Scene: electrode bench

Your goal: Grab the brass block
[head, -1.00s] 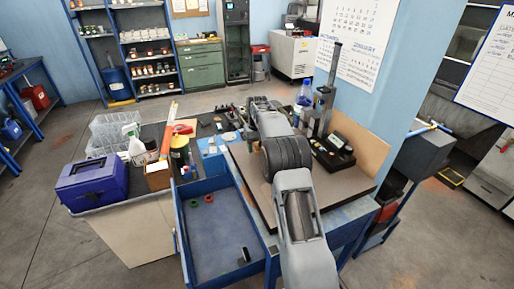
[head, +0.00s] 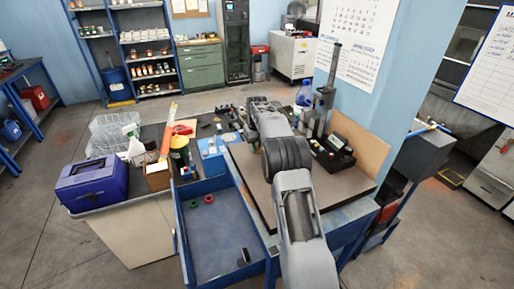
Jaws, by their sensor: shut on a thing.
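My arm reaches forward over the workbench, and my gripper (head: 259,103) is at its far end, low and near the back of the bench. It is seen from behind and above, and my own wrist hides its fingertips. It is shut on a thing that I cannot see. I cannot make out the brass block anywhere in the head view, so I cannot tell by sight whether it is in the jaws.
A tall black stand (head: 328,95) and a dark box (head: 333,158) stand to the right. A purple toolbox (head: 92,184), bottles and small parts crowd the left bench.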

